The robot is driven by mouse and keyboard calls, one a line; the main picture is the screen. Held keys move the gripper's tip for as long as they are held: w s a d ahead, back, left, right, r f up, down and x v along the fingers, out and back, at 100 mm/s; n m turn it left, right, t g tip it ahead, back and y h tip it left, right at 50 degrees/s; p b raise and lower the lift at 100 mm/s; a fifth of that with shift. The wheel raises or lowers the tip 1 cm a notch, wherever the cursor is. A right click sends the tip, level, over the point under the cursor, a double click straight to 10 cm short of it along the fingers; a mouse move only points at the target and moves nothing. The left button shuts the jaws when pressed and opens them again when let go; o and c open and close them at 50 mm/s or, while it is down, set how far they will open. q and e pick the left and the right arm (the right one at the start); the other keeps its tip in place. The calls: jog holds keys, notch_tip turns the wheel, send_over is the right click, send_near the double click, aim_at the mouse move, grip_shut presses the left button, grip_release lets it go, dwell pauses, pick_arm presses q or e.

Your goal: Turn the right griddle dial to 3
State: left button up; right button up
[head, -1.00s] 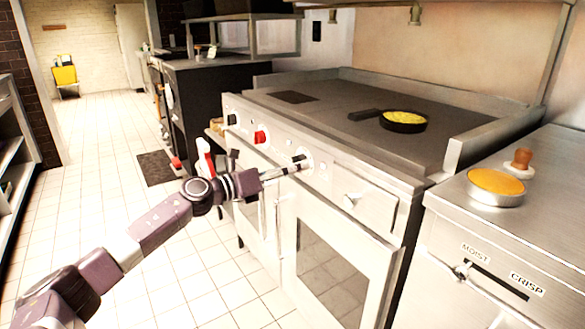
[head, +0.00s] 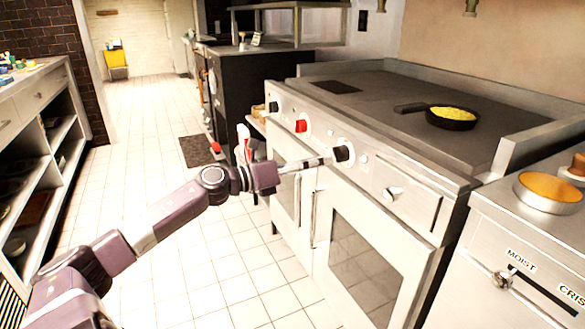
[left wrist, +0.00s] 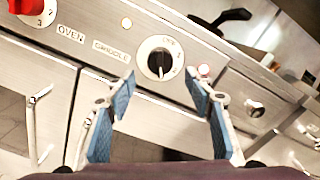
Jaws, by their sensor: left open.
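The right griddle dial (head: 343,152) is a black knob on a white ring on the range's front panel. In the left wrist view the knob (left wrist: 160,62) shows in full, with a white mark pointing toward the picture's bottom. The ring's print is small, and I cannot tell which number the mark meets. My left gripper (head: 322,162) is in front of the dial, its tips close to it. In the left wrist view the gripper (left wrist: 161,90) is open and empty, its blue-padded fingers on either side below the knob. My right gripper is not in view.
A red dial (head: 301,125) and another black dial (head: 273,107) sit farther left on the panel. A pan (head: 452,119) with yellow food stands on the griddle top.

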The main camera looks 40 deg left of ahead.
pick_arm(q)
jog(key=v, duration=0.6)
jog(key=shift+s, duration=0.3)
jog(key=shift+a, duration=0.1)
dwell(0.3)
